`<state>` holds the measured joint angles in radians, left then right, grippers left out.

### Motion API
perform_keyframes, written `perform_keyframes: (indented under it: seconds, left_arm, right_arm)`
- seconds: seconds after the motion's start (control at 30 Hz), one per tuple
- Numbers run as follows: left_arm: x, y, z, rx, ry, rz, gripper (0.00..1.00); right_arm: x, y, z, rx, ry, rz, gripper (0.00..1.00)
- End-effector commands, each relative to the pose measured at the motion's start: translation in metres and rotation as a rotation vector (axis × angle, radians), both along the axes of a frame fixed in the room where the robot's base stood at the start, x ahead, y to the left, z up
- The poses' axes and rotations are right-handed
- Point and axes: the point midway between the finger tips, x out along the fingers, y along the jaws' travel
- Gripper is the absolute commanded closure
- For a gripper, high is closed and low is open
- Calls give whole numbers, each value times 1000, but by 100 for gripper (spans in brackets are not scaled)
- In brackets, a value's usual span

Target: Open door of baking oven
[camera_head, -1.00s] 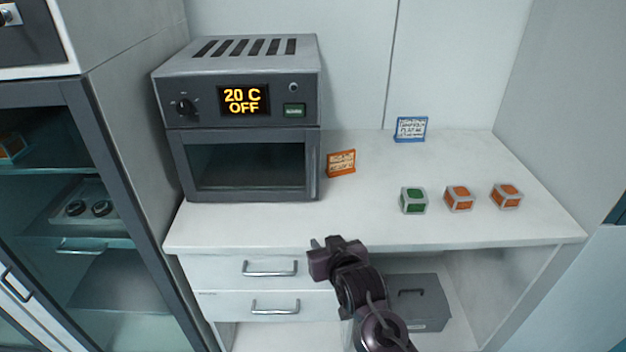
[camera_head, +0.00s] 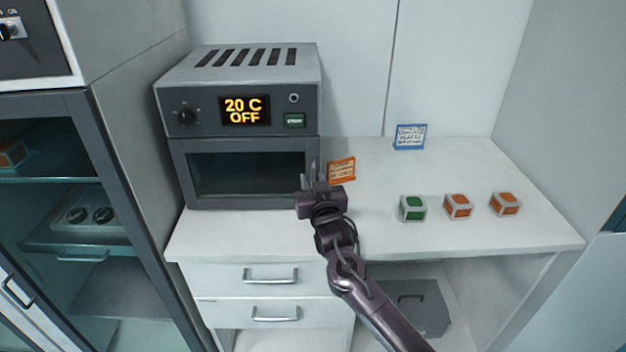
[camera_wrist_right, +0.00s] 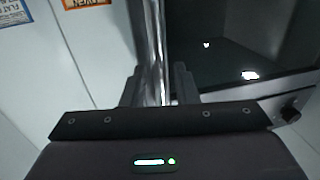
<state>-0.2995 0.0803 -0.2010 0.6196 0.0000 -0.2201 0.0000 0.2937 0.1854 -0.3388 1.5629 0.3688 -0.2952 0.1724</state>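The baking oven (camera_head: 240,95) stands at the back left of the white table, its display reading 20 C OFF. Its dark glass door (camera_head: 246,175) is shut. My right gripper (camera_head: 312,176) is in front of the door's right edge. In the right wrist view the upright door handle (camera_wrist_right: 154,45) shows between the two fingers of this gripper (camera_wrist_right: 157,88). The fingers are apart, and I see no clear contact with the handle. The fingertips partly cover the handle in the head view. My left gripper is not in view.
An orange sign (camera_head: 341,170) stands close right of the gripper, and a blue sign (camera_head: 410,137) farther back. A green cube (camera_head: 412,208) and two orange cubes (camera_head: 457,206) sit on the right. A glass-fronted cabinet (camera_head: 75,96) is at left. The table front (camera_head: 240,235) is clear.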

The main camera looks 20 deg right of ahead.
Motion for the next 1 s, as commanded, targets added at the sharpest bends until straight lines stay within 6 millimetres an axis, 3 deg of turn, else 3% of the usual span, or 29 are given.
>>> perform_keyframes:
  seconds: [0.27, 0.5, 1.0]
  left_arm:
    - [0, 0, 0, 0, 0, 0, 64]
    - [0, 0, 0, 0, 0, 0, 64]
    - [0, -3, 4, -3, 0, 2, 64]
  right_arm:
    - [2, 0, -1, 0, 1, 1, 73]
    - [2, 0, 0, 1, 1, 1, 100]
    - [-4, 1, 0, 3, 2, -24, 100]
